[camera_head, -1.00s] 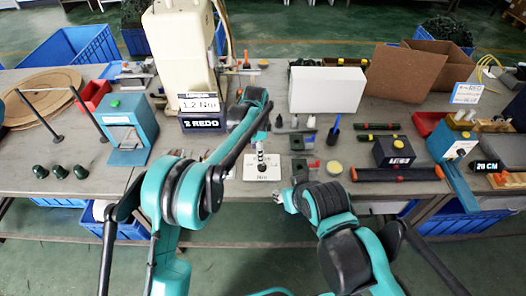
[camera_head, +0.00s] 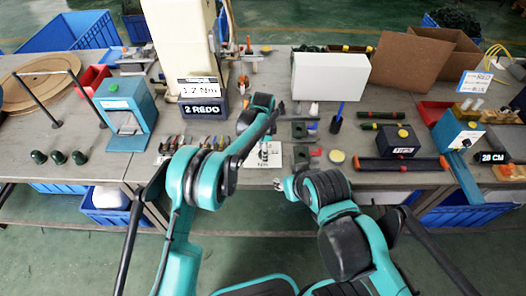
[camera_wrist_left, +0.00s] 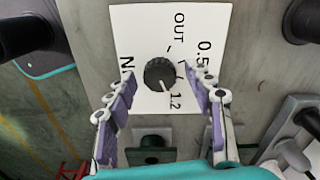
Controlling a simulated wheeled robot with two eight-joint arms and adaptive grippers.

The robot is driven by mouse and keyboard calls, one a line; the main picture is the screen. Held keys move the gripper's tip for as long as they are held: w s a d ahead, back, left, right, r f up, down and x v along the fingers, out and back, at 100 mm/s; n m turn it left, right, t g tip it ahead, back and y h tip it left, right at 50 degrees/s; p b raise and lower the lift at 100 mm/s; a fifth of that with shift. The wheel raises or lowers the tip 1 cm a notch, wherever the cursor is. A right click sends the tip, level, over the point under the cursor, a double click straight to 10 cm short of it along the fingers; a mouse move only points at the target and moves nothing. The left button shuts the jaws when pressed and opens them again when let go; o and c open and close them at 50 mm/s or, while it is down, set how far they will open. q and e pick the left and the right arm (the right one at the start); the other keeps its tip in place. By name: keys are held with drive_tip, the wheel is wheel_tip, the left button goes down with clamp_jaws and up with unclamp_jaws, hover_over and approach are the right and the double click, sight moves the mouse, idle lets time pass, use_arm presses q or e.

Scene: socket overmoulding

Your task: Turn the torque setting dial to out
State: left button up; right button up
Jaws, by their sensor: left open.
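The torque dial (camera_wrist_left: 158,74) is a black ridged knob on a white card (camera_wrist_left: 150,25) marked OUT, 0.5 and 1.2. A pale mark at the knob's edge appears to face the 1.2 side, away from OUT. My left gripper (camera_wrist_left: 160,82) is open, with its purple-padded fingers on either side of the knob and gaps between. In the head view my left gripper (camera_head: 266,148) is over the card (camera_head: 272,158), hiding most of the dial. My right gripper (camera_head: 279,184) is low at the table's front edge; its jaws are too small to read.
A cream machine with a 1.2 Nm display (camera_head: 198,87) stands behind the left arm. A white box (camera_head: 330,77) is at the back. Small tools crowd around the card.

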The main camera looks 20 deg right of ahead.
use_arm(q)
drive_tip(key=c, duration=1.2)
drive_tip(key=shift+o, duration=0.2)
